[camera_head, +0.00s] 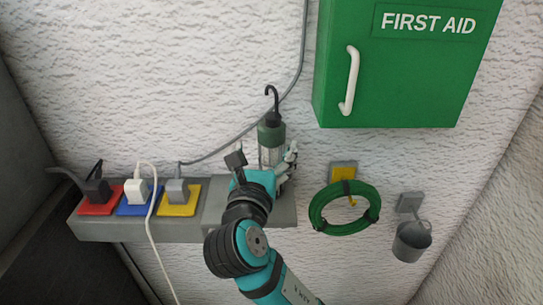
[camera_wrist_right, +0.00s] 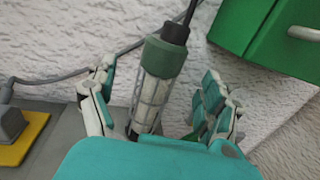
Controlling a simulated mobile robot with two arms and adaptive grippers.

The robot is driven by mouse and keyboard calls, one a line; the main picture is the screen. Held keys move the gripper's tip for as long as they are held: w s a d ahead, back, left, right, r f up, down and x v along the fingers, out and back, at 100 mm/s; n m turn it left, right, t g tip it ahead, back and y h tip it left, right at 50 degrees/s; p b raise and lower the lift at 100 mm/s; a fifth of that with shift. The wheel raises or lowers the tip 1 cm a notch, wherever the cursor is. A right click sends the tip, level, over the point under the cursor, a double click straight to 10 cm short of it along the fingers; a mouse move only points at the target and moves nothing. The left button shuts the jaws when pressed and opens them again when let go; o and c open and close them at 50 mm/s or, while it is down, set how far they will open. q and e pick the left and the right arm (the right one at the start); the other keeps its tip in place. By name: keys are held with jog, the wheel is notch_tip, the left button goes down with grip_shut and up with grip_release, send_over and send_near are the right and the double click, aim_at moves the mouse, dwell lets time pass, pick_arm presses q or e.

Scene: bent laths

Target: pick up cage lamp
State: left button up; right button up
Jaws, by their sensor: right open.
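The cage lamp (camera_head: 271,134) has a green collar, a caged clear tube and a black hook on top. It stands upright on the right part of the grey ledge (camera_head: 150,229), in front of the white wall. It also shows in the right wrist view (camera_wrist_right: 155,88), tilted in the picture, with its lower end partly hidden. My right gripper (camera_head: 264,160) is open, with one finger on each side of the lamp. In the right wrist view, gaps show between the lamp and both fingers of the gripper (camera_wrist_right: 158,82). My left gripper is not in view.
A green first aid cabinet (camera_head: 400,75) hangs at upper right. A grey cable (camera_head: 235,140) runs behind the lamp. Plugs sit on red (camera_head: 98,209), blue (camera_head: 130,209) and yellow (camera_head: 178,210) plates at left. A green hose coil (camera_head: 345,228) and grey bucket (camera_head: 411,243) hang at right.

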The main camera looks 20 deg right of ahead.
aim_at(269, 142)
jog(key=x, duration=0.3)
jog(key=p+x, duration=0.1)
jog(key=x, duration=0.1)
jog(key=shift+w+d+r, duration=0.2)
jog(key=shift+d+r, duration=0.05)
jog(key=shift+d, duration=0.05)
jog(key=shift+w+d+f, duration=0.1)
jog(key=shift+w+d, duration=0.1)
jog(key=shift+w, duration=0.2)
jog(key=shift+a, duration=0.1)
jog(key=shift+c, duration=1.1)
jog(key=c, duration=1.4)
grip_shut()
